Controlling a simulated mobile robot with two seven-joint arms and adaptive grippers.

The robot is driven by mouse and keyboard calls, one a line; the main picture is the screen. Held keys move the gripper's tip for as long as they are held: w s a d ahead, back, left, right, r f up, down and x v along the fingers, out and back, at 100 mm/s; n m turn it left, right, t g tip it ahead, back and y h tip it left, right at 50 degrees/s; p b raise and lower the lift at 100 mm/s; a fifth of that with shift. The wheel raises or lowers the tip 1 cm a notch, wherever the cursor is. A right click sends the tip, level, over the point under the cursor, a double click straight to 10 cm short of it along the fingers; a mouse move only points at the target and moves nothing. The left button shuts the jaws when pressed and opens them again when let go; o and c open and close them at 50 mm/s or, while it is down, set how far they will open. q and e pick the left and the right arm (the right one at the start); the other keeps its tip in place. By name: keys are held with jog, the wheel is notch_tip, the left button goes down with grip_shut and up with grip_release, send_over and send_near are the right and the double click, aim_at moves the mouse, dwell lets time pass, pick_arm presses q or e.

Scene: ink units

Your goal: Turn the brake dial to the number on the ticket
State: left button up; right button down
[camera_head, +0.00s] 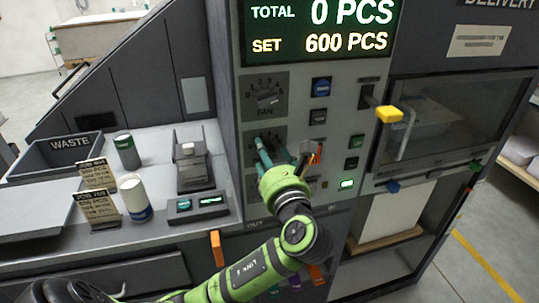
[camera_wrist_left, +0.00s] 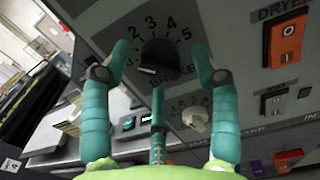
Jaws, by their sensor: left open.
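The brake dial (camera_wrist_left: 160,55) is a round black knob, with the numbers 2 to 5 readable around its top. A pale mark shows low on its left side; I cannot tell its number. My left gripper (camera_wrist_left: 161,48) is open, its teal fingers on either side of the dial; contact is unclear. In the head view the left gripper (camera_head: 268,142) is at the panel and partly hides the dial. My right gripper is not in view.
A similar dial (camera_head: 268,98) sits above, under the display (camera_head: 318,28) reading SET 600 PCS. An orange dryer switch (camera_wrist_left: 286,40) and a pale knob (camera_wrist_left: 196,119) are close by. A yellow-ended lever (camera_head: 388,114) sticks out at right. Ink cans (camera_head: 134,197) stand on the counter.

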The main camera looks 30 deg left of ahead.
pick_arm(q)
jog(key=shift+w, duration=0.1)
jog(key=c, duration=1.1)
jog(key=shift+f, duration=0.15)
jog(key=shift+n, duration=0.4)
jog(key=shift+f+n+p, duration=0.15)
jog(key=shift+n+p, duration=0.95)
jog(key=shift+n, duration=1.5)
